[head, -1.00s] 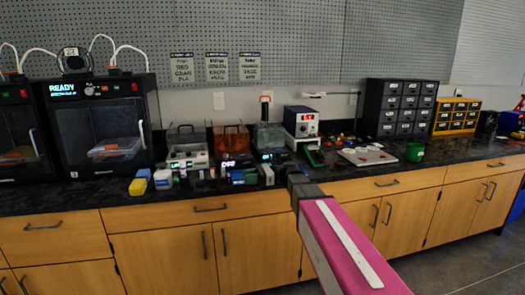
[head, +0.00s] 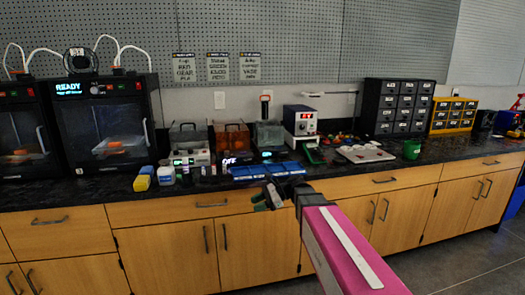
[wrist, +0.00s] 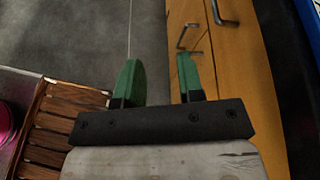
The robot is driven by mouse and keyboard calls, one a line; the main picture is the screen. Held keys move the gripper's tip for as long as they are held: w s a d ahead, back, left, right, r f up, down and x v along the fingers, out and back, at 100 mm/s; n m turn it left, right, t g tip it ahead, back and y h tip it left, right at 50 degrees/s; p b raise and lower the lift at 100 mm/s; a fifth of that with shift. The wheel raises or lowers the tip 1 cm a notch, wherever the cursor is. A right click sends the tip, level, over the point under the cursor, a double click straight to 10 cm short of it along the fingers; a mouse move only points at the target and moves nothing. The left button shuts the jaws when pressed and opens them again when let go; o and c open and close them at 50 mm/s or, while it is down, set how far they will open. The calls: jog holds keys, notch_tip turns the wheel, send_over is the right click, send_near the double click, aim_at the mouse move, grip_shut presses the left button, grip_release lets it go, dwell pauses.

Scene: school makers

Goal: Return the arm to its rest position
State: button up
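My arm, with a magenta cover, reaches in from the lower right of the head view. My gripper (head: 268,198) is in front of the wooden cabinets, just below the counter's front edge. In the wrist view my gripper (wrist: 161,82) has two green fingers with a clear gap between them. Nothing is held in the gap; grey floor and part of a cabinet front show behind it.
Cabinet handles (wrist: 188,36) stick out near my gripper. A slatted wooden surface (wrist: 50,125) lies at left.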

jog(key=s+d+f+n+t+h, duration=0.1)
jog(key=s+d+f+n+h, duration=0.4)
jog(key=d+f, duration=0.4)
jog(key=s+d+f+n+t+h, duration=0.1)
jog(key=s+d+f+n+h, duration=0.5)
jog(key=d, duration=0.6)
notch_tip(320, 180, down, 3)
jog(key=shift+n+h, duration=0.9)
jog(key=shift+h, duration=0.2)
jog(key=shift+a, duration=0.1)
